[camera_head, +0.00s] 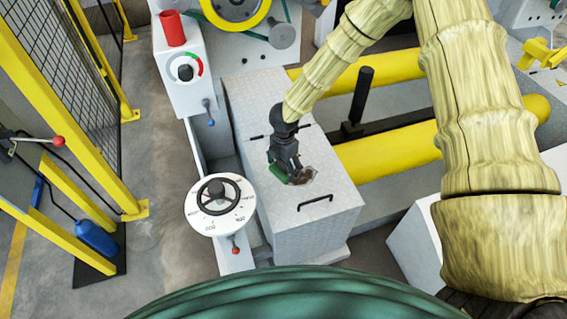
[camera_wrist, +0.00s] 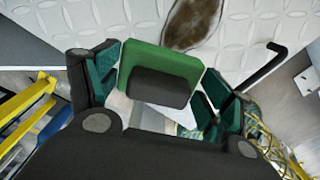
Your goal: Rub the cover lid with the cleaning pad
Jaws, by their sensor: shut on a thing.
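The cover lid (camera_head: 325,160) is a grey diamond-plate top with a black bar handle near its front edge. A brown stain (camera_head: 305,176) lies on the lid; it also shows at the top of the wrist view (camera_wrist: 190,22). My gripper (camera_head: 284,166) points down over the lid, just left of the stain. It is shut on the cleaning pad (camera_wrist: 160,72), a green block with a dark grip. The pad's green edge also shows in the head view (camera_head: 278,172). I cannot tell whether the pad touches the lid.
A white dial with a black handwheel (camera_head: 220,196) stands left of the lid. A control box with a red cup (camera_head: 172,28) is at upper left. Yellow rollers (camera_head: 390,150) lie to the right. A yellow mesh fence (camera_head: 60,90) stands at far left.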

